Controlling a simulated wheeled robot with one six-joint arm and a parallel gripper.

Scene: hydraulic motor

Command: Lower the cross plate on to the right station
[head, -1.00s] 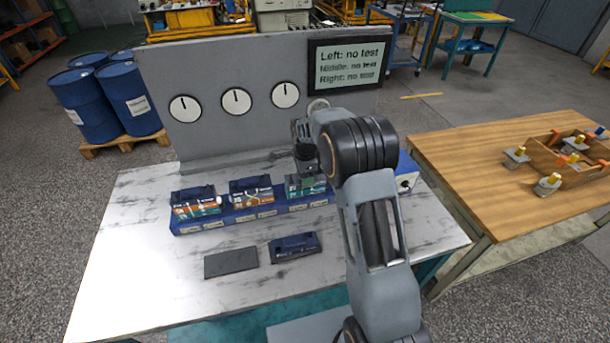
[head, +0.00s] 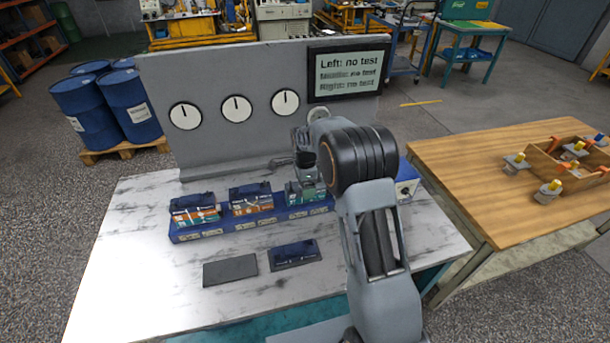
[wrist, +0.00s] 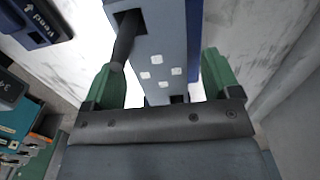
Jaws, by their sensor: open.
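My gripper (head: 307,190) is low over the right station (head: 292,196) of the blue base, partly hiding it. In the wrist view my gripper's two green fingers (wrist: 160,82) stand apart. A grey-blue block (wrist: 160,45) with a square opening and several pale spots lies between them, with a gap beside each finger. I cannot tell whether this block is the cross plate or part of the station. A dark blue plate marked "Feed" (wrist: 38,18) is at the upper left.
The left station (head: 195,210) and middle station (head: 250,198) carry dark-topped stacks. A dark blue plate (head: 295,253) and a grey pad (head: 230,270) lie in front. A gauge panel (head: 210,75) stands behind. The front left of the table (head: 130,270) is clear.

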